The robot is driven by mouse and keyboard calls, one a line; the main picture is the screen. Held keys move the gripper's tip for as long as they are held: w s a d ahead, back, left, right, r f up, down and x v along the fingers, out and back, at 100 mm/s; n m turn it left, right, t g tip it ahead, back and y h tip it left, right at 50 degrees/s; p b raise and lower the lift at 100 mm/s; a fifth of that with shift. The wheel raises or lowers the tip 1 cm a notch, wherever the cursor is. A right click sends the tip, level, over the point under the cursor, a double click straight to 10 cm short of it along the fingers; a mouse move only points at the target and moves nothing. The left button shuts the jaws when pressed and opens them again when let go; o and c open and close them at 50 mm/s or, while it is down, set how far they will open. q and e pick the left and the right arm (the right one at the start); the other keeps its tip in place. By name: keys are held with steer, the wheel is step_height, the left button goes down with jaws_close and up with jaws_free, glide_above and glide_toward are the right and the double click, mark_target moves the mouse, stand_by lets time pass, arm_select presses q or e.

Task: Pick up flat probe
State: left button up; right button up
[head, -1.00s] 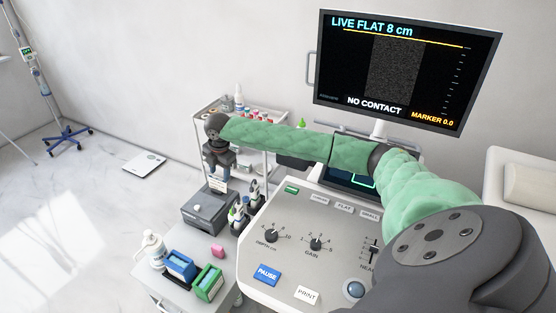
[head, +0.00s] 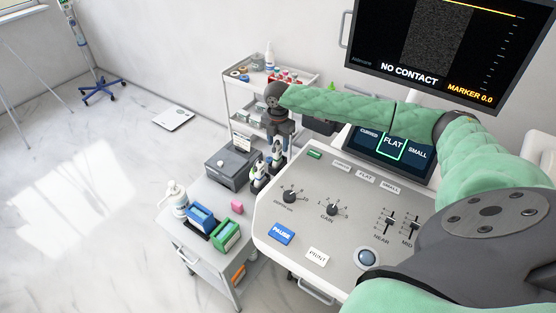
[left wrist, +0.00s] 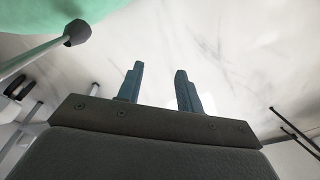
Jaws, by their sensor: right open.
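Two probes with dark and pale bodies stand upright in holders at the console's left edge, a nearer one (head: 257,176) and a farther one (head: 276,154). I cannot tell by shape which is the flat probe. My right gripper (head: 279,140) points down just above the farther probe, its jaws open; its fingertips are small and partly lost against the probe and cart behind. The monitor (head: 440,50) reads NO CONTACT, and the small screen (head: 392,146) has FLAT outlined in green. My left gripper (left wrist: 160,85) is open and empty in the left wrist view, above pale floor.
The console panel (head: 330,235) has knobs, sliders and a blue PAUSE button. A grey box (head: 230,172) stands left of the probes. A side table (head: 207,248) holds a pump bottle (head: 174,198) and blue and green boxes. A supply cart (head: 235,98) stands behind my right gripper.

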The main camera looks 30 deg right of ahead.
mark_target(277, 148)
arm_select(q)
steer(key=shift+s+a+f+p, duration=0.3)
steer(key=shift+s+a+f, duration=0.05)
steer(key=shift+s+f, duration=0.2)
steer(key=shift+s+a+f+p, duration=0.3)
steer(key=shift+s+a+f, duration=0.05)
steer(key=shift+s+f, duration=0.15)
arm_select(e)
steer(key=shift+f, duration=1.55)
steer(key=c, duration=1)
steer(key=shift+r, duration=0.1)
